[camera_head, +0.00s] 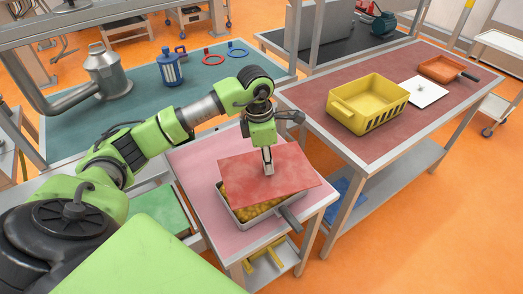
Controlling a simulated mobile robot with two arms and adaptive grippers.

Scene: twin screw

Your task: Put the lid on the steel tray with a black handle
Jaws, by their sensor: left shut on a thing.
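A flat red lid (245,171) is tilted over the steel tray (238,217), which stands on the pink-topped table. The tray holds yellow round pieces (232,195), and its black handle (289,217) points to the lower right. My left gripper (268,165) points down and is shut at the middle of the lid; the grip point itself is too small to see well. The lid sits askew to the tray, and the tray's left and front parts show past it. I cannot tell whether the lid touches the rim. My right gripper is not in view.
The right table (400,125) carries a yellow crate (352,113), a white plate with a knob (420,97) and an orange pan (440,70). A metal can (106,68) and a blue lantern-like item (171,71) stand on the back bench. Pink tabletop (192,160) is bare left of the tray.

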